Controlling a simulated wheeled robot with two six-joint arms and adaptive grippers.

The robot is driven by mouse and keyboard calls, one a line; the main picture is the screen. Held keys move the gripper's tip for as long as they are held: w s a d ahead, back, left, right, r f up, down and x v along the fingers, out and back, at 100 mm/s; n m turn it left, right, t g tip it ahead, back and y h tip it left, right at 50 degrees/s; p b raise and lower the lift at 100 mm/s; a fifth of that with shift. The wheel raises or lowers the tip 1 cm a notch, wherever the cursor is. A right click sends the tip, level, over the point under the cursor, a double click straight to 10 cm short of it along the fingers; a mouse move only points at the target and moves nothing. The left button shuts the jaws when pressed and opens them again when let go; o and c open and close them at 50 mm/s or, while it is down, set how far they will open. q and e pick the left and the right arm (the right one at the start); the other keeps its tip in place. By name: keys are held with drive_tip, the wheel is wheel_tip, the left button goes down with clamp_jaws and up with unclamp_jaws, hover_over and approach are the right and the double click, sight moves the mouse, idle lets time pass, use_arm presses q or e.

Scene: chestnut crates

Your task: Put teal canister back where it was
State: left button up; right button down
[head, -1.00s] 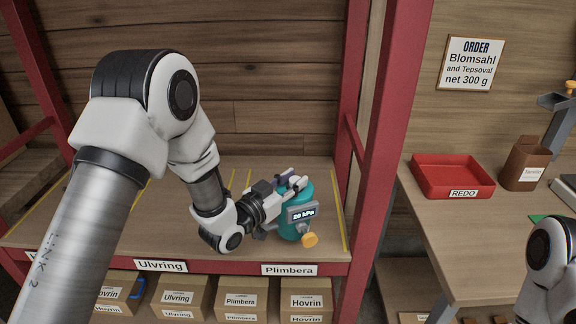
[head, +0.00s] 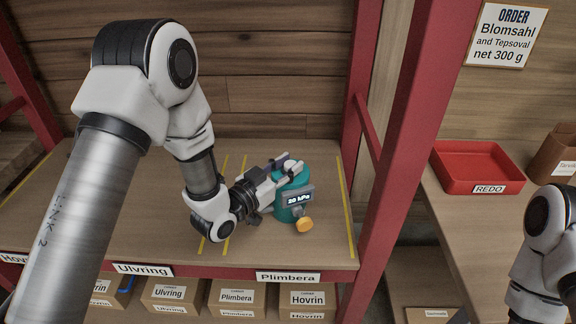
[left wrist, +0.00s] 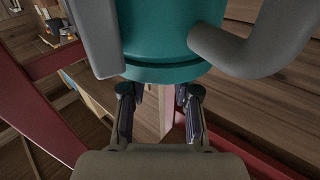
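The teal canister (head: 291,205) is over the Plimbera section of the shelf in the head view, with a grey display panel and an orange knob in front. Whether its base touches the board cannot be told. My left gripper (head: 287,170) reaches it from the left, with its fingers at the upper part of the canister. In the left wrist view the canister (left wrist: 165,35) fills the top, with grey curved parts on both sides; the exact contact is hidden. My right gripper is out of view; only part of my right arm shows at the right edge.
The shelf board (head: 130,225) is bare left of the canister, with yellow dividing lines. A red post (head: 400,140) stands to the right. Labelled boxes (head: 236,297) sit below. A red REDO tray (head: 477,187) is on the right-hand table.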

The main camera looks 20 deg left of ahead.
use_arm(q)
drive_tip(key=o, duration=0.3)
drive_tip(key=shift+s+r, duration=0.2)
drive_tip(key=shift+s, duration=0.1)
drive_tip(key=shift+s+r, duration=0.15)
drive_tip(key=shift+s, duration=0.05)
drive_tip(key=shift+w, duration=0.15)
drive_tip(key=shift+a+f, duration=0.1)
drive_tip(key=shift+f, duration=0.15)
drive_tip(key=v, duration=1.2)
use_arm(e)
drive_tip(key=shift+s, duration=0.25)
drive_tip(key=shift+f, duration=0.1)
